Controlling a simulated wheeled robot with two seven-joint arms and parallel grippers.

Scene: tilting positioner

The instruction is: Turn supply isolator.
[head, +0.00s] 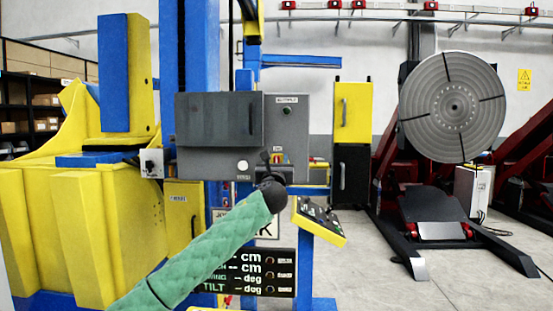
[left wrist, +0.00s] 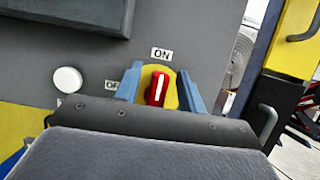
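The supply isolator is a red knob (left wrist: 157,89) with a white line, on a yellow plate. In the left wrist view the line stands nearly upright, toward the ON label (left wrist: 161,54). An OFF label (left wrist: 112,85) to the left is partly hidden by a finger. My left gripper (left wrist: 161,86) is open, with one blue finger on each side of the knob; whether they touch it I cannot tell. In the head view my left gripper (head: 277,160) is small and dark at the grey cabinet's (head: 215,163) lower right, largely hiding the isolator. My right gripper is not in view.
A white round button (left wrist: 67,80) is left of the knob. A grey box (head: 219,119) juts out above. A sloped control panel (head: 320,220) stands at lower right, and a display board (head: 270,272) is below. Open floor lies toward the round tilting table (head: 455,107).

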